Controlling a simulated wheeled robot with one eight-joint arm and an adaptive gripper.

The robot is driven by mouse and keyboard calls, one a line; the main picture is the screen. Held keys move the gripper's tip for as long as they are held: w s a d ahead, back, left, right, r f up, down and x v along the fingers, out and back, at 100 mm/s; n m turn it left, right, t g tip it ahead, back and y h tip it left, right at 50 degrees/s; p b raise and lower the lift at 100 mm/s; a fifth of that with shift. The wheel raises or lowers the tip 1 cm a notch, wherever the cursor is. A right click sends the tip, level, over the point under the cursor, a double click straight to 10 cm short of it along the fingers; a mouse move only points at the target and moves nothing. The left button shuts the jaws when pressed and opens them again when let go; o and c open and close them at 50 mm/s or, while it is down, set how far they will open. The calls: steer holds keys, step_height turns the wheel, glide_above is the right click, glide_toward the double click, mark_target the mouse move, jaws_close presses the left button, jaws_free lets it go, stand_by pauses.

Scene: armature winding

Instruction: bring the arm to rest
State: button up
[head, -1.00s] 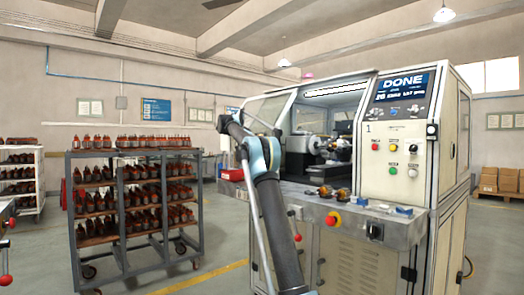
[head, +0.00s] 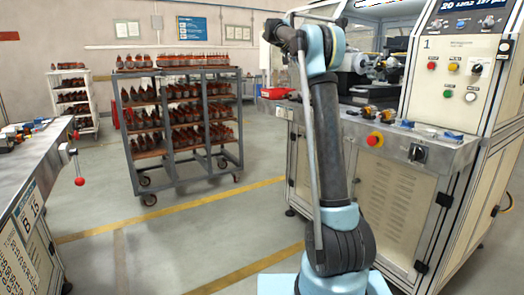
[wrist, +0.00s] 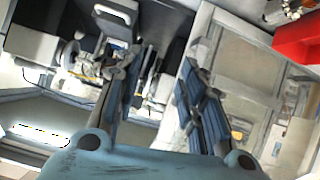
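My arm (head: 328,140) rises in front of the machine in the head view, bent at a raised elbow, with its dark far end (head: 283,36) pointing left. The fingers cannot be made out there. In the wrist view my gripper (wrist: 160,62) has its two dark fingers spread apart, with nothing between them. The winding machine (head: 388,205) stands close behind the arm. Its inside shows tilted beyond the fingers in the wrist view (wrist: 120,35).
A rack (head: 178,72) of several red-brown armatures stands left of the arm. A workbench (head: 40,150) is at the left edge. A red bin (head: 278,93) sits by the machine and shows in the wrist view (wrist: 298,38). Floor between rack and machine is clear.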

steer(key=s+d+f+n+g+y, duration=0.15)
steer(key=s+f, duration=0.45)
steer(key=s, duration=0.6)
steer(key=s+f+n+y, duration=0.2)
steer(key=s+f, duration=0.3)
steer(key=s, duration=0.7)
steer(key=s+d+f+n+g+y, duration=0.15)
steer(key=s+f, duration=0.45)
steer(key=s, duration=0.6)
steer(key=s+a+f+n+y, duration=0.1)
steer(key=s+a+f+n, duration=0.1)
steer(key=s+f, duration=0.8)
steer(key=s+a+f+n+y, duration=0.1)
steer(key=s+a+f+y, duration=0.1)
steer(key=s+f, duration=0.8)
steer(key=s+a+f+n+y, duration=0.2)
steer(key=s+a+f, duration=0.1)
steer(key=s+f, duration=0.6)
steer(key=shift+s+a+f+n+g, duration=0.3)
steer(key=shift+s+f+g, duration=0.1)
steer(key=shift+f, duration=0.1)
steer(key=shift+w+f, duration=0.2)
steer(key=shift+w, duration=0.25)
steer(key=shift+c, duration=0.3)
